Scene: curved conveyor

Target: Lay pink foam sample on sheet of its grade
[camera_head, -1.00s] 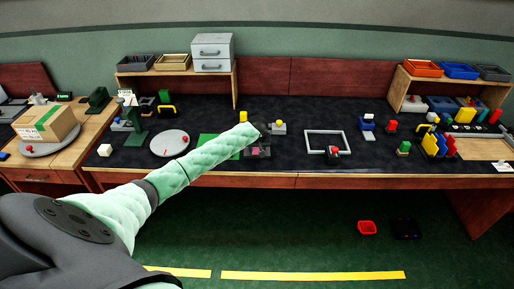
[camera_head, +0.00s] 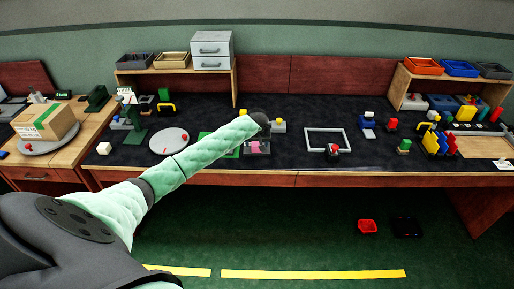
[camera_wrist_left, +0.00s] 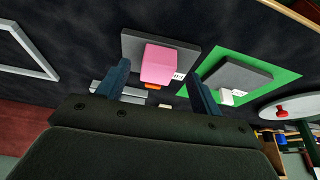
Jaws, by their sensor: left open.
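The pink foam sample (camera_wrist_left: 158,63) is a block over a dark grey sheet (camera_wrist_left: 188,47) with a white label in the left wrist view. Whether it touches the sheet is hard to tell. It shows small in the head view (camera_head: 256,147), just below the end of my left arm. My left gripper (camera_wrist_left: 158,73) is open, with a blue finger to each side of the pink block in the picture and no clear contact. A second grey slab (camera_wrist_left: 238,72) with a white label lies over a green sheet (camera_wrist_left: 286,74). My right gripper is not in view.
A round grey disc with a red knob (camera_head: 169,141) stands left of my forearm. A grey square frame (camera_head: 326,131) lies to the right, with a red-topped item (camera_head: 334,150) at its front edge. Dark mat between the frame and the pink sample is clear.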

